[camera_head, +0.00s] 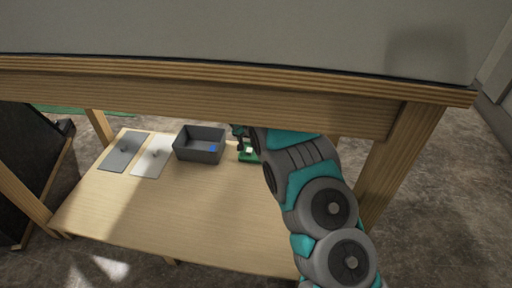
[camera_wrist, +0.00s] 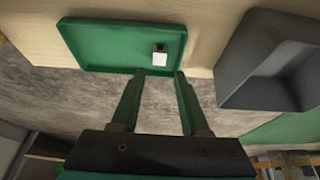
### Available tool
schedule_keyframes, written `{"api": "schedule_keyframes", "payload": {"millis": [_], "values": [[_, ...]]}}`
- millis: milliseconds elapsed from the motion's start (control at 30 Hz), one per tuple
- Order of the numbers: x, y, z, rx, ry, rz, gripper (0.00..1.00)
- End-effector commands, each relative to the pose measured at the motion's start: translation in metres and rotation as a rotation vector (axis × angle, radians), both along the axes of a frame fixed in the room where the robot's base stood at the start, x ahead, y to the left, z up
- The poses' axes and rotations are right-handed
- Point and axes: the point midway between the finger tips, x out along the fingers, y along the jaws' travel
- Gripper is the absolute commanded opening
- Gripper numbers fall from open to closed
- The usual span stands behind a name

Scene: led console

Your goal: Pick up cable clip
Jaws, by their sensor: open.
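A small white and dark piece, probably the cable clip (camera_wrist: 160,57), lies in a shallow green tray (camera_wrist: 100,48) in the wrist view. It is near the tray edge closest to my gripper. In the head view the green tray (camera_head: 246,157) is at the right part of the lower wooden shelf, partly hidden by my arm, with the pale piece (camera_head: 250,150) in it. My gripper (camera_wrist: 160,74) is open and empty. Its fingertips point at the tray, just short of the piece in the picture; the gap in depth is hard to judge.
A grey plate (camera_head: 118,157) and white plate (camera_head: 150,166) lie further left. A thick wooden beam (camera_head: 200,108) overhangs the shelf.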

Motion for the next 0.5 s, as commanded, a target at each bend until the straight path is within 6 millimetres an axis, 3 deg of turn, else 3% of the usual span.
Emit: {"api": "schedule_keyframes", "payload": {"millis": [500], "values": [[0.008, 0.000, -0.031, 0.002, 0.017, 0.010, 0.45]]}}
